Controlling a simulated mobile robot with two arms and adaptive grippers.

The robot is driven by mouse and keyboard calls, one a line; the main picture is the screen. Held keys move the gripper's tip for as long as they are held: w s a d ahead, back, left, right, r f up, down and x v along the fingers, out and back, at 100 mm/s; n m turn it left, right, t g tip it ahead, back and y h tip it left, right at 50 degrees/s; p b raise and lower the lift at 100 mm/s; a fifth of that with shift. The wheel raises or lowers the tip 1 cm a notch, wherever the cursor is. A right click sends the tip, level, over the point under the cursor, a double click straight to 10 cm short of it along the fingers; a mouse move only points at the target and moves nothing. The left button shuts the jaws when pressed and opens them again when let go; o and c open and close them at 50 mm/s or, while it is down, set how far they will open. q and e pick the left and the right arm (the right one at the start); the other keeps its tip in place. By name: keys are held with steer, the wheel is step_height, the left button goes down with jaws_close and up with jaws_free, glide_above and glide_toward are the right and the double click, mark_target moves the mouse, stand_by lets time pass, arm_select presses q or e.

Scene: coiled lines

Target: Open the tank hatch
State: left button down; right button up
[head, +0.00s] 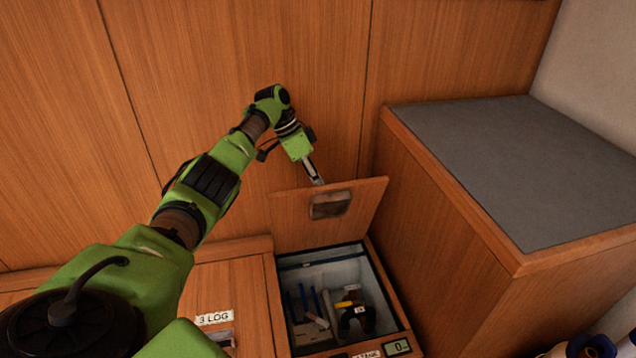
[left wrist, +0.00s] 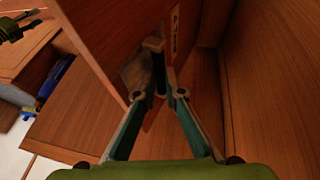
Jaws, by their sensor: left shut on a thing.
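The wooden hatch lid (head: 290,225) stands raised, tilted up steeply at the back of an open compartment. A metal handle plate (head: 330,206) is set in its face. My left gripper (head: 317,181) is at the lid's upper edge by this plate. In the left wrist view, the fingers (left wrist: 165,92) close together on a part of the hatch beside the lid panel (left wrist: 110,35); the exact contact is hard to make out. The open compartment (head: 374,285) has pale inner walls. My right gripper is out of view.
Inside the compartment lie a dark object (head: 358,318) and several blue and yellow pieces. A closed lid labelled "3 LOG" (head: 235,285) adjoins on the left. A small display (head: 398,347) reads 0. A grey-topped cabinet (head: 500,165) stands close on the right; a wood wall is behind.

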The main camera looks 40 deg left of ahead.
arm_select(q)
steer(key=shift+s+f, duration=0.25)
steer(key=shift+f, duration=0.75)
steer(key=c, duration=2.4)
jaws_free()
steer(key=shift+c, duration=0.2)
steer(key=o, duration=0.4)
steer(key=shift+w+f, duration=0.3)
steer(key=shift+c, duration=0.2)
steer(key=shift+w+a+r, duration=0.15)
steer(key=shift+w+a, duration=0.05)
